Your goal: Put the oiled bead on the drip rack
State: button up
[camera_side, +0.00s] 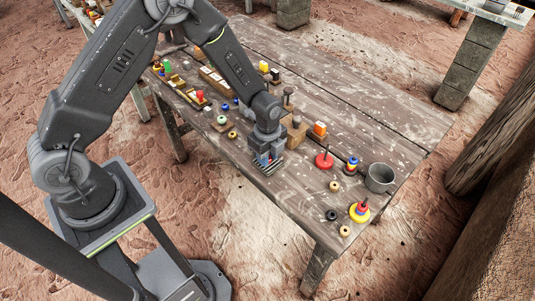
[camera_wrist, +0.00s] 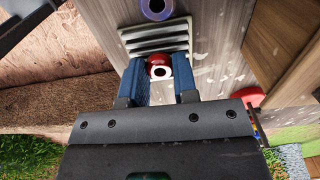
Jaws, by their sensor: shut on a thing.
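My gripper (camera_side: 268,162) points down over the near part of the wooden table. In the wrist view, the blue fingers of my gripper (camera_wrist: 164,82) are shut on a shiny red bead (camera_wrist: 159,62) with a pale centre around its hole. The grey slatted drip rack (camera_wrist: 155,32) lies just beyond and below the bead in that view. Whether the bead touches the slats I cannot tell. In the side view my gripper covers the bead and most of the rack.
Wooden blocks (camera_side: 296,133) stand close behind my gripper. Small beads lie left.

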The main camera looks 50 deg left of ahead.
jog(key=shift+f, duration=0.15)
jog(key=o, duration=1)
jog(key=shift+c, duration=0.2)
